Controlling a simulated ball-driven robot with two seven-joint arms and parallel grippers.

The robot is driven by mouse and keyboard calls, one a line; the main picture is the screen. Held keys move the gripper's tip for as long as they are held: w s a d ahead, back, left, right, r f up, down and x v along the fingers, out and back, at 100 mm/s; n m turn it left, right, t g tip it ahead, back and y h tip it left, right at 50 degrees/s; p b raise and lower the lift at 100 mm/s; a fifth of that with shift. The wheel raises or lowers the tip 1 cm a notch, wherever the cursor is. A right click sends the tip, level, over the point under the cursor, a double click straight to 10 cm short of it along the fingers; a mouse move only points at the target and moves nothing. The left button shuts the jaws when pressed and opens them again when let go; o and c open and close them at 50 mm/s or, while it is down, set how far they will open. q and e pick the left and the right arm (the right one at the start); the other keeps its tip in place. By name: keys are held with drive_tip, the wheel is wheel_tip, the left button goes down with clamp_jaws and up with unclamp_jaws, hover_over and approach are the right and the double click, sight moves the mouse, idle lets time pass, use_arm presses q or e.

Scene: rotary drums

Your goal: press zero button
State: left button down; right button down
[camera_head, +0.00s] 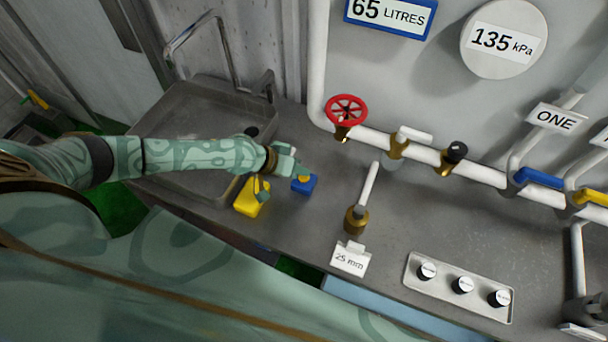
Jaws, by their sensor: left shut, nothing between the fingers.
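A small blue box (303,187) with a yellow top stands on the grey worktop, right of the sink. A yellow box (246,203) stands just left of it, partly covered by dark teal parts. I see no label reading zero, so I cannot tell which box bears the zero button. My left gripper (302,172) is shut and empty, its tip right over the blue box's yellow top. I cannot tell whether it touches. My right gripper is not in view.
A metal sink (190,125) lies left. A red valve wheel (346,110) and white pipes run behind. A brass fitting with an upright white pipe (368,185) stands right of the boxes. A panel of black-and-white knobs (462,285) is at the front right. Bare worktop lies between.

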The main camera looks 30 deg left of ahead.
sight(300, 177)
use_arm(q)
drive_tip(key=shift+f+b, duration=0.55)
drive_tip(key=shift+f, duration=0.05)
idle(0.5)
idle(0.3)
drive_tip(key=shift+r+p, duration=0.95)
drive_tip(key=shift+r, duration=0.1)
wheel_tip(300, 177, up, 5)
drive_tip(key=p, duration=0.4)
drive_tip(key=shift+p, duration=0.3)
